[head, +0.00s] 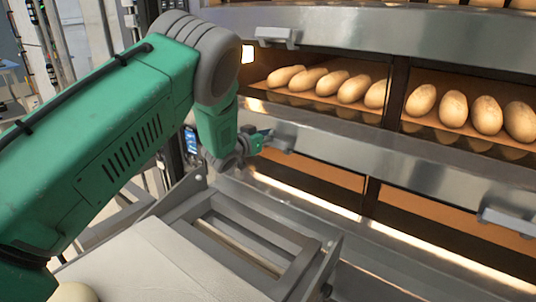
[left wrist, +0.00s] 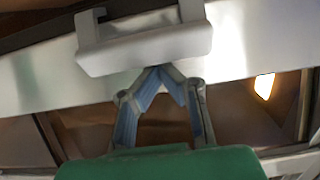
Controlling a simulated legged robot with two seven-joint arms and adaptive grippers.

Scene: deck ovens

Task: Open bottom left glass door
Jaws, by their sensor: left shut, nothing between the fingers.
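The bottom left glass door carries a steel strip (head: 335,148) along its top, with dark glass below it. Its grey bracket handle is near my gripper in the head view, and it shows large in the left wrist view (left wrist: 145,48). My left gripper (head: 262,138) is at the left end of this strip, close to the handle. In the left wrist view its blue-padded fingers (left wrist: 165,72) meet at the tips, empty, at the handle's lower edge. I cannot tell whether they touch it. The door looks closed. My right gripper is not in view.
Above, a lit oven deck holds several bread loaves (head: 354,88), with more loaves (head: 487,115) to the right. Another handle (head: 277,36) is on the upper steel strip, and one (head: 508,220) is at lower right. A grey metal frame (head: 240,235) stands below my left arm.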

